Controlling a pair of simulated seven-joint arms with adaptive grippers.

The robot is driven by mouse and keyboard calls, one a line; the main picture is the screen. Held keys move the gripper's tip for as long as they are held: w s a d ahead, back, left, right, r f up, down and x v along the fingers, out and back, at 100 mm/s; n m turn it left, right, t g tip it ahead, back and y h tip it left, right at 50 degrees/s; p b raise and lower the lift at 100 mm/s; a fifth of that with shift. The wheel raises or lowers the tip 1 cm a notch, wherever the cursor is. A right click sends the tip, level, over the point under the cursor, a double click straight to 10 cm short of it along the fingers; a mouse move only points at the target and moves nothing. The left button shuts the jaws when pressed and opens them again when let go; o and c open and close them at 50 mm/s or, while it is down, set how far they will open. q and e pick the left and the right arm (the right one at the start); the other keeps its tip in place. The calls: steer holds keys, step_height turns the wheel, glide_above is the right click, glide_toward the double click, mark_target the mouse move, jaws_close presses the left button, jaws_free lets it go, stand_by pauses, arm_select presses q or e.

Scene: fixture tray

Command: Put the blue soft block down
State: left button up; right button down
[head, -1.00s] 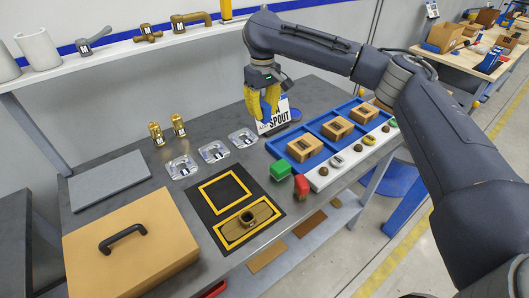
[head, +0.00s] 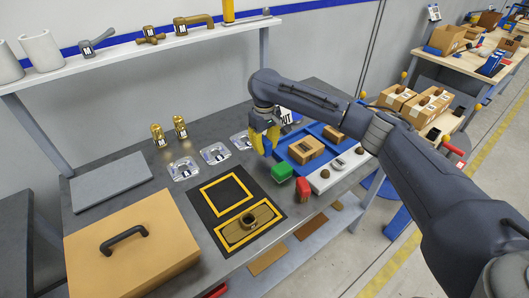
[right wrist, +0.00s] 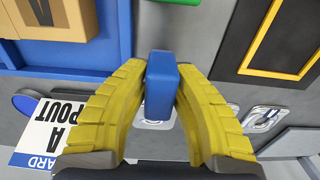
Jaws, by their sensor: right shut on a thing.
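The blue soft block (right wrist: 160,85) is upright between the two yellow ribbed fingers of my right gripper (right wrist: 161,100) in the right wrist view. The fingers are shut on its sides. In the head view my right gripper (head: 265,138) hangs above the grey table, just beyond the green block (head: 282,171) and left of the blue tray (head: 284,152). Only a small part of the blue block (head: 267,148) shows there between the fingers. My left gripper is not in view.
A red block (head: 304,188) stands beside the green one. Clear plastic dishes (head: 184,168) and a tan case (head: 160,230) are to the left. My arm covers part of the tray.

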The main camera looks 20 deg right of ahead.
mark_target(264, 140)
steer(key=shift+f, duration=1.5)
steer(key=shift+f, duration=0.15)
steer(key=c, duration=1.2)
jaws_free()
step_height(264, 140, up, 12)
steer(key=shift+r, duration=0.15)
